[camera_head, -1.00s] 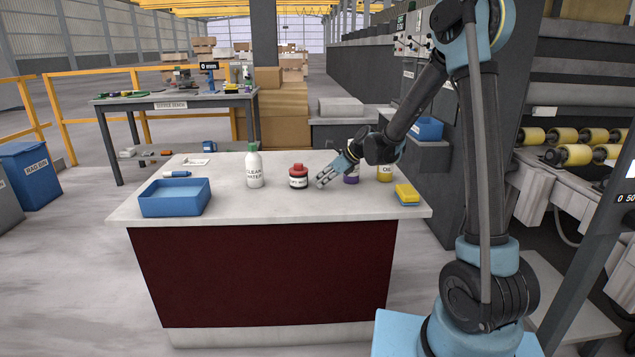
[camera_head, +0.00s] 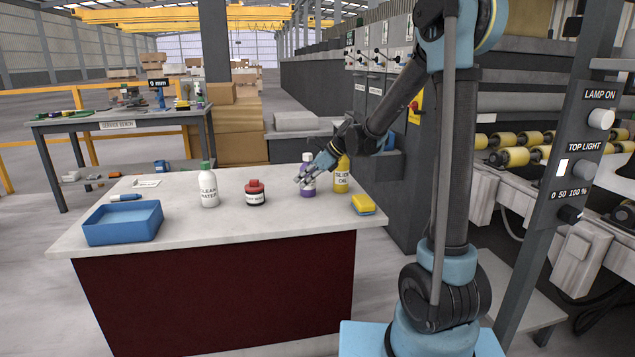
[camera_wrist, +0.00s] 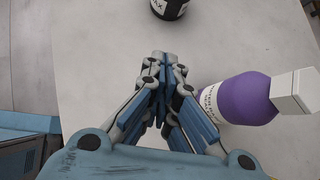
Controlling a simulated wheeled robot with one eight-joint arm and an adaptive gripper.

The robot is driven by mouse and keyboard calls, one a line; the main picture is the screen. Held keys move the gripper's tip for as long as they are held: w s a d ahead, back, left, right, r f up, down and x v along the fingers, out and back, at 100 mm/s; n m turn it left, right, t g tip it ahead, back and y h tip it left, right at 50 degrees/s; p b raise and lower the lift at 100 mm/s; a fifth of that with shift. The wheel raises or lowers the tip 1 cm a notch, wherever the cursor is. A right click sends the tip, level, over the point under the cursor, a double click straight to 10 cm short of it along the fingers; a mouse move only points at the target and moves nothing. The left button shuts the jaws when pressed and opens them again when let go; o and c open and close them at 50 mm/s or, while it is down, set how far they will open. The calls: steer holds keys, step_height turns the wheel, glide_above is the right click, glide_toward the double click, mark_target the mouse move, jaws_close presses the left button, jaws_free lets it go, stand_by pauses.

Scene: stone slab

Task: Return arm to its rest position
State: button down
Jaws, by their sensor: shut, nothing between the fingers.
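My gripper (camera_head: 300,181) is shut and empty above the stone slab (camera_head: 210,235). In the wrist view its fingertips (camera_wrist: 161,58) meet with bare slab below them. A purple bottle with a white cap (camera_head: 308,184) stands just beside the gripper, partly hidden by it in the head view. The purple bottle (camera_wrist: 245,99) is right of the fingers in the wrist view. A dark jar with a red lid (camera_head: 256,193) stands left of the gripper, and its dark body (camera_wrist: 169,8) shows at the top of the wrist view.
A yellow oil bottle (camera_head: 342,178) and a yellow sponge (camera_head: 363,205) are on the slab's right. A white bottle with a green cap (camera_head: 208,187), a blue tray (camera_head: 123,222) and a blue marker (camera_head: 126,197) are on its left. A control panel post (camera_head: 560,170) stands at right.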

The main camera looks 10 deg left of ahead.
steer(key=s+d+n+t+h, duration=0.1)
steer(key=s+d+n+h, duration=0.1)
steer(key=s+d+n, duration=0.6)
steer(key=s+d+n+h, duration=0.15)
steer(key=s+d, duration=0.45)
steer(key=d, duration=0.6)
steer(key=s+d+f+n+h, duration=0.2)
steer(key=s+d+f+n, duration=0.2)
steer(key=s+d, duration=0.3)
steer(key=s+d+f+n+h, duration=0.3)
steer(key=s+d, duration=0.5)
steer(key=s, duration=0.3)
steer(key=shift+d+f+n, duration=0.25)
steer(key=shift+f+n, duration=0.2)
steer(key=shift+n, duration=0.8)
